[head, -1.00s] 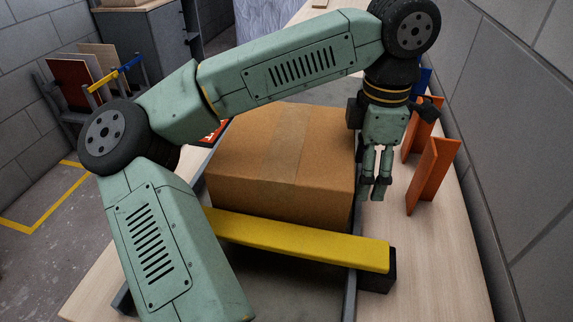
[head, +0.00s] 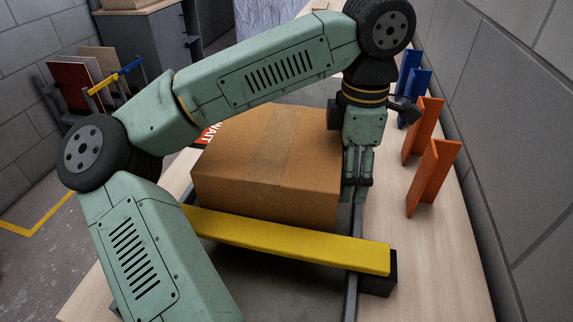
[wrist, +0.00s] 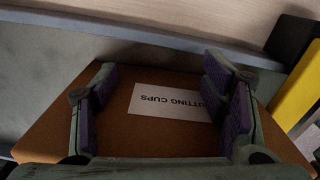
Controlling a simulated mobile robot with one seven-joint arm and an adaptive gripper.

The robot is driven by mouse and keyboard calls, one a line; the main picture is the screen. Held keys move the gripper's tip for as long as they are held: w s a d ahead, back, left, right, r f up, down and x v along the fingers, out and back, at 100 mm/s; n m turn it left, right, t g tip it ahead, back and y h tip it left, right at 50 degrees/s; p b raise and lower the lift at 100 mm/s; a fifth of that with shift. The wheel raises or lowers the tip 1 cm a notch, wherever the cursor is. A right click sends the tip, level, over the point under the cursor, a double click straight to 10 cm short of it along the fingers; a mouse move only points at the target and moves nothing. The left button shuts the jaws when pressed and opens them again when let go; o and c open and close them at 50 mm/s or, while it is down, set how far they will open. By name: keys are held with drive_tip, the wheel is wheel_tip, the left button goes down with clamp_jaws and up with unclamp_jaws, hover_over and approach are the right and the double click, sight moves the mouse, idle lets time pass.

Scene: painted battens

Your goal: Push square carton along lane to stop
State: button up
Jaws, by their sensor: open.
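The square brown carton (head: 262,165), with tape across its top, lies in the lane behind the yellow bar (head: 290,243) that crosses the lane. The bar hides the carton's lower front edge, so I cannot tell whether they touch. My gripper (head: 356,200) points down at the carton's right side, near the right rail (head: 354,246). In the wrist view, its fingers (wrist: 162,112) are apart and empty, with the carton (wrist: 150,145) and its white label (wrist: 172,101) behind them. Whether the fingers touch the carton is unclear.
Orange angled pieces (head: 430,180) and blue ones (head: 412,85) stand on the table to the right, near the grey wall. A black block (head: 379,286) sits under the bar's right end. A sign reading WAIT (head: 208,133) shows beyond the carton's left side.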

drive_tip(key=shift+a, duration=1.45)
drive_tip(key=shift+d+r, duration=0.1)
drive_tip(key=shift+d, duration=0.9)
wheel_tip(320, 180, up, 14)
drive_tip(key=p, duration=0.9)
drive_tip(key=shift+p, duration=0.35)
